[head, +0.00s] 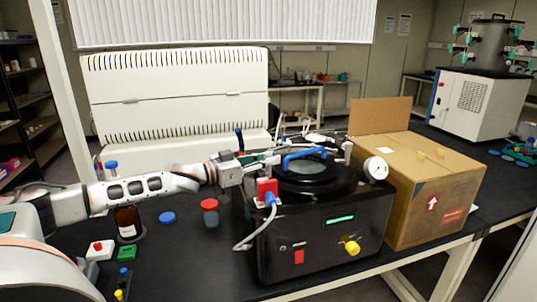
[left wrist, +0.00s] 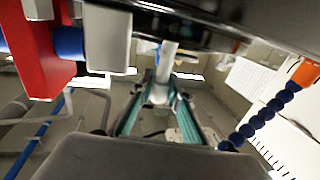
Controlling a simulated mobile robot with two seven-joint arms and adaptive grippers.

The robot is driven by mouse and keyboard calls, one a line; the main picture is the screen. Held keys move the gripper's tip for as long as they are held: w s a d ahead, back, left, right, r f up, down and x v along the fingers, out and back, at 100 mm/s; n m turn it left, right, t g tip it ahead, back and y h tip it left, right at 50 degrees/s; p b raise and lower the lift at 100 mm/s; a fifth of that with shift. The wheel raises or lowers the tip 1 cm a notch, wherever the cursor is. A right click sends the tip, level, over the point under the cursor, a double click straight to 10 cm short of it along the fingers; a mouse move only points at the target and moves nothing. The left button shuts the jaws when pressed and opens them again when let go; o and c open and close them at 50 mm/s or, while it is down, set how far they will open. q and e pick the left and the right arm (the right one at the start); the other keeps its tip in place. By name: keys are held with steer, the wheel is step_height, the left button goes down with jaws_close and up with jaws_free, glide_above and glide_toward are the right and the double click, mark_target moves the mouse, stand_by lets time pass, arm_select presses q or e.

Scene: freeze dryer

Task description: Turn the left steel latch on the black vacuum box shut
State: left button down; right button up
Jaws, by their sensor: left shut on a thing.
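The black vacuum box (head: 325,235) stands on the dark bench, its round lid with a blue handle (head: 305,153) on top. My left gripper (head: 268,160) reaches in from the left to the lid's left edge. In the left wrist view, the gripper's teal fingers (left wrist: 160,108) are shut on the left steel latch (left wrist: 167,62), a pale metal post between them under the dark rim. The gripper mostly hides this latch in the head view. Another steel latch (head: 347,150) shows at the lid's right side. My right gripper is in neither view.
A red block with a blue fitting and hose (head: 268,190) sits close beside my left gripper. A cardboard box (head: 430,185) stands right of the vacuum box. A brown bottle (head: 128,222), a red-capped jar (head: 210,212) and a blue cap (head: 167,217) lie below my left arm.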

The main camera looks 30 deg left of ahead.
arm_select(q)
steer(key=shift+r+m+g+h, duration=0.2)
steer(key=shift+m+g+h, duration=0.25)
steer(key=shift+h, duration=0.25)
steer(key=shift+w+f+m+g+h, duration=0.1)
steer(key=shift+f+m+g+h, duration=0.05)
steer(key=shift+m+g+h, duration=1.5)
steer(key=shift+m+g+h+b, duration=0.55)
steer(key=shift+m+g+h, duration=0.05)
steer(key=shift+h, duration=0.25)
steer(key=shift+f+m+g+h+b, duration=0.15)
steer(key=shift+m+g+h+b, duration=0.3)
steer(key=shift+g+b, duration=0.35)
steer(key=shift+m+b, duration=0.25)
steer(key=shift+b, duration=0.35)
steer(key=m+g+h+b, duration=0.1)
steer(key=m+g+b, duration=0.1)
steer(key=b, duration=0.3)
steer(key=shift+f+g+h+b, duration=0.1)
steer(key=shift+g+h+b, duration=0.2)
steer(key=shift+g, duration=0.3)
steer(key=shift+b, duration=0.4)
steer(key=shift+r+g, duration=0.25)
steer(key=shift+g, duration=0.05)
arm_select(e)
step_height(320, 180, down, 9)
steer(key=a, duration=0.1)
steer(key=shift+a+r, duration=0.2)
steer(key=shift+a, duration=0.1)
